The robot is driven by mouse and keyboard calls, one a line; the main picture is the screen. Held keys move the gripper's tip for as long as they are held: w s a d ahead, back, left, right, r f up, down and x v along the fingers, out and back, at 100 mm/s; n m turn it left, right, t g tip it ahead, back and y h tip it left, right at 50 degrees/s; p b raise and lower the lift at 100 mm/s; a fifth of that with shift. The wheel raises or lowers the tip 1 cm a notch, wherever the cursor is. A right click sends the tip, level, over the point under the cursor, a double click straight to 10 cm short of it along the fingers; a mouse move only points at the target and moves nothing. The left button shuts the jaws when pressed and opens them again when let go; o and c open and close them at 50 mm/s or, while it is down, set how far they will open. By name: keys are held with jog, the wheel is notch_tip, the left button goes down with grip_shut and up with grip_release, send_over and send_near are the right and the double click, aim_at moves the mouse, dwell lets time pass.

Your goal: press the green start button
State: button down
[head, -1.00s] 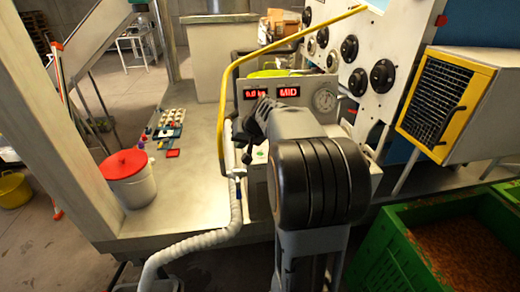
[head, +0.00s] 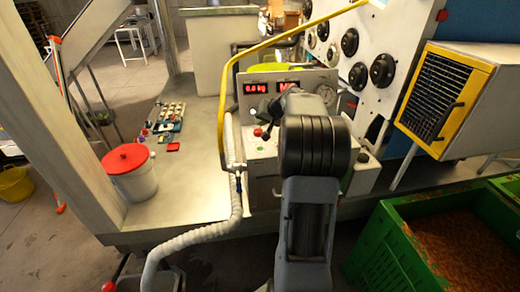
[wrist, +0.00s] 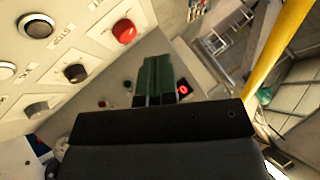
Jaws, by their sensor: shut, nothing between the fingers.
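The console (head: 262,177) stands straight ahead in the head view, with red displays (head: 256,89) and a dial at its back and a red knob (head: 257,131) on its front part. In the wrist view my gripper (wrist: 156,64) has its dark green fingers side by side, shut and empty. A small dark button (wrist: 127,84) and a small red one (wrist: 101,104) show left of the fingers.
A yellow rail (head: 222,100) rises left of the console, with a white hose (head: 233,170) beside it. A panel with several black knobs (head: 382,70) stands right. A red-lidded bucket (head: 130,170) is left. Green crates (head: 385,235) stand front right.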

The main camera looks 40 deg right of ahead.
jog(key=b, duration=0.4)
send_over(261, 148)
notch_tip(261, 148, down, 7)
jog(key=shift+s+f, duration=0.1)
jog(key=shift+f+b, duration=0.75)
jog(key=shift+b, duration=0.2)
jog(key=shift+f+b, duration=0.75)
jog(key=shift+b, duration=0.4)
dwell(1.8)
dwell(0.4)
jog(key=shift+r+p, duration=0.35)
jog(key=shift+r, duration=0.45)
jog(key=shift+r+p, duration=1.55)
jog(key=shift+r, duration=1)
